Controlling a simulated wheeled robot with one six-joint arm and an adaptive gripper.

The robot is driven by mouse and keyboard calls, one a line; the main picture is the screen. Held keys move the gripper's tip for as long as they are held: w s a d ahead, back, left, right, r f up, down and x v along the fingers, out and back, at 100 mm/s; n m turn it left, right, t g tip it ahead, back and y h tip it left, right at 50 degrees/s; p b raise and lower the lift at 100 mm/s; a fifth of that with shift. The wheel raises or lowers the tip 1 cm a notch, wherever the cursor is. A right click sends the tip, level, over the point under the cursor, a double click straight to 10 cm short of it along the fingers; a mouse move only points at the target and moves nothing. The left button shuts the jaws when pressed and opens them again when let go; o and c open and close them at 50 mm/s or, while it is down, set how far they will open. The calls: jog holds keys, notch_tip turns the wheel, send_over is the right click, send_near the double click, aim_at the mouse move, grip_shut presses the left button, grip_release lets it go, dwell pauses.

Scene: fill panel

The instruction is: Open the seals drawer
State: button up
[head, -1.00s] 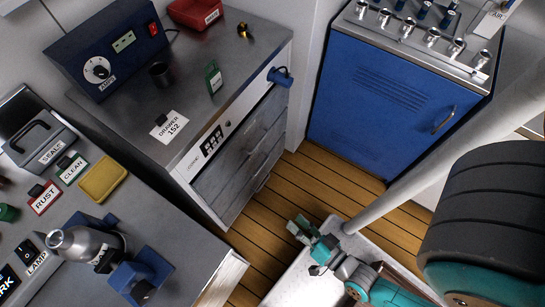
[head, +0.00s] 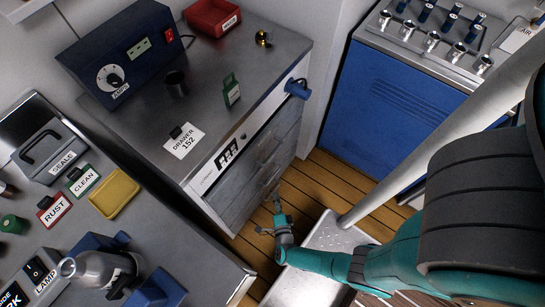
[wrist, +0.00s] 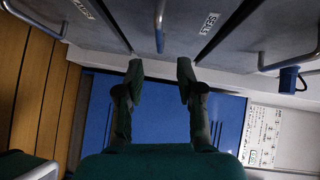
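The drawer cabinet has stacked grey drawer fronts (head: 262,165) and stands under the counter in the head view. All visible fronts look closed. In the wrist view, drawer fronts (wrist: 235,50) carry bar handles and white labels (wrist: 208,23); I cannot read surely which label says seals. My gripper (wrist: 160,70) is open and empty, its two fingers apart. A bar handle (wrist: 160,28) lies ahead, in line with the gap between the fingers, and apart from them. In the head view my gripper (head: 276,213) is low, close in front of the drawers.
A blue cabinet (head: 385,110) stands behind to the right. A blue cylinder (head: 298,90) juts from the cabinet's upper corner. Wooden floor (head: 315,195) is free between the cabinets.

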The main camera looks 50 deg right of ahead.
aim_at(273, 176)
jog(key=shift+x, duration=5.4)
jog(key=shift+c, duration=0.2)
grip_shut()
